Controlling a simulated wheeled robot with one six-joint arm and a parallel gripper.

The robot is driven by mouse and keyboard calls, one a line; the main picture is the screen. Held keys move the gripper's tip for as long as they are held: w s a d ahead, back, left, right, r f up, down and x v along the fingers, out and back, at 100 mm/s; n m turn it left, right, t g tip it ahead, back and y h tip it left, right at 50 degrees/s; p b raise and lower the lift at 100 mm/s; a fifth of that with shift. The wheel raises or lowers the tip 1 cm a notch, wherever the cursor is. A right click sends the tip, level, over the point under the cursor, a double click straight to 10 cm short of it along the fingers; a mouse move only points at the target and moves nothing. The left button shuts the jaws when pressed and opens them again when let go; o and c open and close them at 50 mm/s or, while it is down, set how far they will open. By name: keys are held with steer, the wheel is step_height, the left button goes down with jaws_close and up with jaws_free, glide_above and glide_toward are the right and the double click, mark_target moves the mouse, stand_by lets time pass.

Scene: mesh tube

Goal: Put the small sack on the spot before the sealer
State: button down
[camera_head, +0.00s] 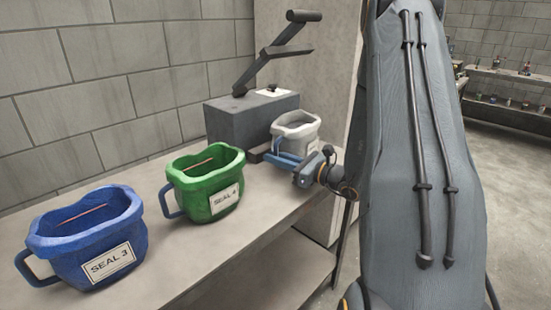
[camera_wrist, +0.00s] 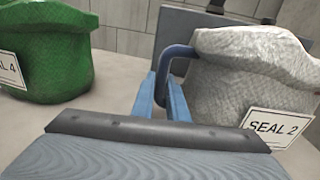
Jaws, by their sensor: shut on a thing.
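The small sack is a grey-white mesh tub (camera_head: 296,132) beside the sealer's right front corner. In the wrist view the white sack (camera_wrist: 250,75) fills the right side, upright, with a "SEAL 2" label. My gripper (camera_head: 285,161) is at its near left side. In the wrist view my gripper (camera_wrist: 172,98) has its blue fingers shut on the sack's dark blue handle (camera_wrist: 177,60). The sealer (camera_head: 250,117) is a dark grey box with a raised black lever arm. The sack's underside is hidden, so I cannot tell whether it touches the table.
A green sack (camera_head: 207,182) labelled "SEAL 4" and a blue sack (camera_head: 85,240) labelled "SEAL 3" stand on the bench (camera_head: 150,270) to the left. A dark flat strip (camera_head: 258,152) lies at the sealer's front. A pale pillar (camera_head: 335,70) rises behind.

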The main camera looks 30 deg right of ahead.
steer(key=c, duration=1.7)
jaws_free()
steer(key=shift+r, duration=0.1)
steer(key=shift+o, duration=0.2)
steer(key=shift+s, duration=0.1)
